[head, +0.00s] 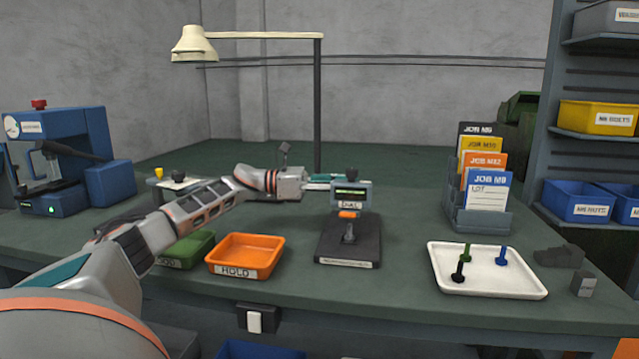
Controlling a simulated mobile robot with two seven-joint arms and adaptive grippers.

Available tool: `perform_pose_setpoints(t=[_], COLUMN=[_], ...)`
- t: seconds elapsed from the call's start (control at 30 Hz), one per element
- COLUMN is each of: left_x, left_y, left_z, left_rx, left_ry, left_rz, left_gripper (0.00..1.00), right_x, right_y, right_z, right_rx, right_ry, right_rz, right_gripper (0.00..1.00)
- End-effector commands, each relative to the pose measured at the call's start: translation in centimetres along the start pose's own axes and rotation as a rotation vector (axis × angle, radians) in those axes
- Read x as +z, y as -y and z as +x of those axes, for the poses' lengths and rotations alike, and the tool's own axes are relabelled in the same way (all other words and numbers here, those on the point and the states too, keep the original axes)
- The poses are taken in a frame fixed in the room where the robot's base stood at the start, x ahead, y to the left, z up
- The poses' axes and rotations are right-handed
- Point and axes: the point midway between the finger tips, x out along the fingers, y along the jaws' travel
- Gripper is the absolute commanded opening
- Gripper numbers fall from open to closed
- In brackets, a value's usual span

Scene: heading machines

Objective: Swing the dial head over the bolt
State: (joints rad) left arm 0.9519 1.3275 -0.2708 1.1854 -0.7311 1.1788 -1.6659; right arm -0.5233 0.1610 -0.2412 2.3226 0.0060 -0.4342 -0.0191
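The dial head (351,196) is a grey box with a lit green display and a "DIAL" label. It stands at the rear of a dark gauge base (335,250), with a dark knob above it and an orange piece below. A grey bolt (348,233) stands upright on the base, in front of the head as I see it. My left gripper (322,182) reaches in from the left, its fingertips close beside the head's left edge. I cannot tell whether they touch it or how far apart the fingers are. My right gripper is out of view.
An orange HOLD tray (245,236) and a green tray (190,250) sit left of the gauge. A white tray (520,285) with several bolts is at right, before a job-card rack (480,219). A lamp post (317,110) rises behind my gripper.

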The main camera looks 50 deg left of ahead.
Motion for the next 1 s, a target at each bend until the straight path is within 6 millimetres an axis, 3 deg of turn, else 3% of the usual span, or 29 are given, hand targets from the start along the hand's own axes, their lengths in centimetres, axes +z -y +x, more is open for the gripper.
perform_pose_setpoints(t=[0.2, 0.5, 1.0], left_x=[-0.2, -0.1, -0.1], left_y=[-0.1, 0.0, 0.0], left_z=[-2.8, -5.5, -7.7], left_rx=[0.002, 0.002, 0.001], left_ry=[-0.006, -0.006, -0.004], left_rz=[-0.001, 0.0, -0.001], left_gripper=[0.31, 0.31, 0.31], right_x=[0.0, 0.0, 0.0], right_y=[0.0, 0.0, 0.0], right_z=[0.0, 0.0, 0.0], right_rx=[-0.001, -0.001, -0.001], right_ry=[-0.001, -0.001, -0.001], right_rz=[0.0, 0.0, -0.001], right_gripper=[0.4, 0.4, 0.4])
